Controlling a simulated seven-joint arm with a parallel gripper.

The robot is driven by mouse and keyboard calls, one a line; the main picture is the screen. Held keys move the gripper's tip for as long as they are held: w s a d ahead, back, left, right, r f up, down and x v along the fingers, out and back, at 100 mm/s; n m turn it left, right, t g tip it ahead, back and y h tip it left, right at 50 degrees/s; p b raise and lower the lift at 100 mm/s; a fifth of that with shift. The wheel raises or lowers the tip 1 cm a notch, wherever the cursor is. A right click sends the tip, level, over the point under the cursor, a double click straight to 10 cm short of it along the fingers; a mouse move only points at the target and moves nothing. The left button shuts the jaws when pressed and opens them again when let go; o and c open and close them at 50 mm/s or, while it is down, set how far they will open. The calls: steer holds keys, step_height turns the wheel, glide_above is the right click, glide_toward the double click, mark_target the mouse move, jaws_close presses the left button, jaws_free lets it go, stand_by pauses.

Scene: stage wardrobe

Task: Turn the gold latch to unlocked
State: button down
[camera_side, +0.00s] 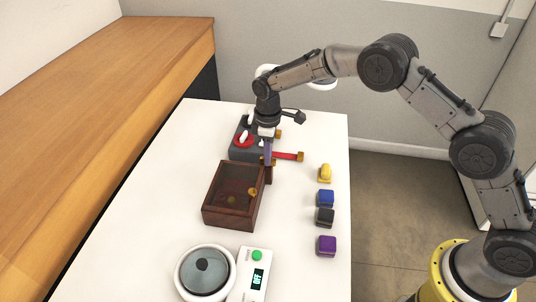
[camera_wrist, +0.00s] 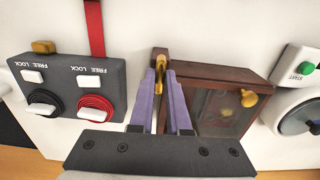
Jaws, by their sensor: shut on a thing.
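The wooden box (camera_side: 233,217) with a clear lid stands on the white table, and its lid has a gold knob (camera_wrist: 249,99). At its side, in the wrist view, the gold latch (camera_wrist: 161,65) shows on a brown wooden piece between the purple fingers. My gripper (camera_wrist: 163,78) is shut on the latch, with a finger on each side of it. In the side view my gripper (camera_side: 267,160) points down at the box's far right corner, and its fingers hide the latch. I cannot read the latch's setting.
A grey panel (camera_wrist: 68,68) with FREE and LOCK switches, a black and a red dial, and a red strap (camera_side: 286,156) is close beside my gripper. Several coloured blocks, including a purple one (camera_side: 326,245), line the right side. A round device (camera_side: 184,278) with a green button stands in front.

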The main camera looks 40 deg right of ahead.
steer(key=shift+w+r, duration=0.1)
steer(key=c, duration=0.9)
jaws_free()
step_height(320, 180, up, 14)
steer(key=shift+f, duration=0.15)
